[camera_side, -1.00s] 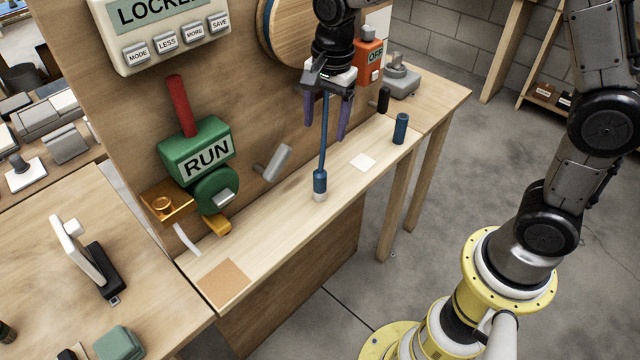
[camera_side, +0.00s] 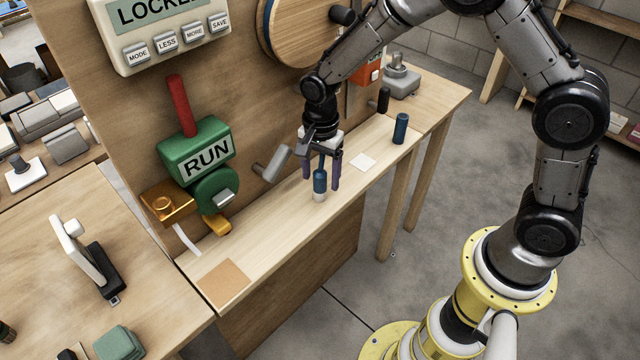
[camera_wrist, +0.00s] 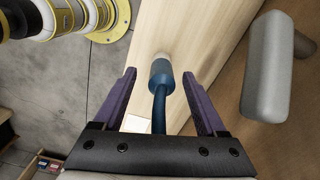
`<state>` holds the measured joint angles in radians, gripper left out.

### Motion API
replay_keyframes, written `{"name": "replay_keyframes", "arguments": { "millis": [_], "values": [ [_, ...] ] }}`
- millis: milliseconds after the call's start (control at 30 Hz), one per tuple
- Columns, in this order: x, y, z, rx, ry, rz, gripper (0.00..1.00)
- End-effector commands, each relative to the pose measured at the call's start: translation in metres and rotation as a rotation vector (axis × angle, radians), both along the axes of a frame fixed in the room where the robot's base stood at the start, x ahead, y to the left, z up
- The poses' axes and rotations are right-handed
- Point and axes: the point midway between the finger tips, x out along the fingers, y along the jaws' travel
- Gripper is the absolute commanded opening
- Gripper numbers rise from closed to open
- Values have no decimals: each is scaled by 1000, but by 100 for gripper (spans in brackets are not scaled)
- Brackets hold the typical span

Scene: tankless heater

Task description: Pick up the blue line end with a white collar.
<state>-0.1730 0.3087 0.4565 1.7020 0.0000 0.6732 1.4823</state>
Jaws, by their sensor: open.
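The blue line end (camera_side: 320,181) stands upright on the narrow wooden ledge, its white collar (camera_side: 319,197) at the bottom against the wood. In the wrist view the blue line end (camera_wrist: 161,74) lies between the fingers, with its blue hose running back toward the palm. My gripper (camera_side: 321,186) is open and points down, with one purple finger on each side of the line end. In the wrist view my gripper (camera_wrist: 160,75) shows a gap between each finger and the line end.
A grey handle (camera_side: 277,163) sticks out of the panel left of my gripper. A white square (camera_side: 363,162) and a dark blue cylinder (camera_side: 401,128) are to the right on the ledge (camera_side: 275,215). A brown square (camera_side: 223,283) marks the ledge's near end.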

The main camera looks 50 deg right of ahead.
Motion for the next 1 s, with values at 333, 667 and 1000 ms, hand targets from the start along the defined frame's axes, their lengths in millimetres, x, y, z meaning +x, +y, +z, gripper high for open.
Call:
{"name": "replay_keyframes", "arguments": {
  "millis": [333,667,1000],
  "values": [
    [2,-1,-39,-1,2,0,74],
    [2,-1,-40,0,1,0,54],
    [2,0,-39,0,1,0,0]
  ]
}}
